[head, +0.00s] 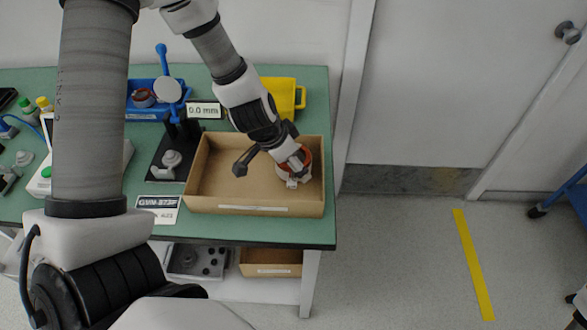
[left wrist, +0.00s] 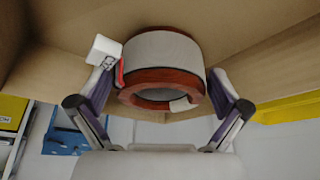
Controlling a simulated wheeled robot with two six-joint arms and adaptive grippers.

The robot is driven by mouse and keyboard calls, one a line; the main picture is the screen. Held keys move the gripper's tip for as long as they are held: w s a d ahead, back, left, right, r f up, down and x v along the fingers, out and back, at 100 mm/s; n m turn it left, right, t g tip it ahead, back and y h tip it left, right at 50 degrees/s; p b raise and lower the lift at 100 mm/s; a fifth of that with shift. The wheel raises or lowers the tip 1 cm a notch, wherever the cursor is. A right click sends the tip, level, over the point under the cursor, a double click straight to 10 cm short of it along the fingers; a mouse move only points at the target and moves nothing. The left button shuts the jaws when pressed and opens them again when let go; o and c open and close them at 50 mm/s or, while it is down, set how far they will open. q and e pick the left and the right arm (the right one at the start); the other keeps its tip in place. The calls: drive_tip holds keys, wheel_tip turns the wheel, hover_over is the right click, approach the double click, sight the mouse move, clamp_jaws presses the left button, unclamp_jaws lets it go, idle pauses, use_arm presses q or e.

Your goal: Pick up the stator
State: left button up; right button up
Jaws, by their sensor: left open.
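The stator (head: 294,165), a ring with a grey-white outer band and red-brown inner windings, is at the right end of the open cardboard box (head: 237,209). It fills the middle of the left wrist view (left wrist: 165,52), with a small white block at its left side. My left gripper (head: 296,173) reaches down into the box at the stator. Its fingers are open, one on each side of the ring in the left wrist view; I cannot tell whether they touch it. The gripper hides part of the stator in the head view. My right gripper is not in view.
Box walls stand close around the gripper. Behind the box are a yellow bin (head: 285,93), a "0.0 mm" display (head: 204,110), a black stand with a blue lever (head: 162,60) and a blue bin (head: 146,115) holding a reddish part. The box's left half is empty.

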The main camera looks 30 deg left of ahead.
use_arm(q)
drive_tip(key=shift+w+f, duration=0.25)
drive_tip(key=shift+w, duration=0.05)
drive_tip(key=shift+s+r, duration=0.15)
drive_tip(key=shift+s, duration=0.05)
drive_tip(key=c, duration=1.2)
drive_tip(key=shift+w, duration=0.1)
drive_tip(key=c, duration=0.4)
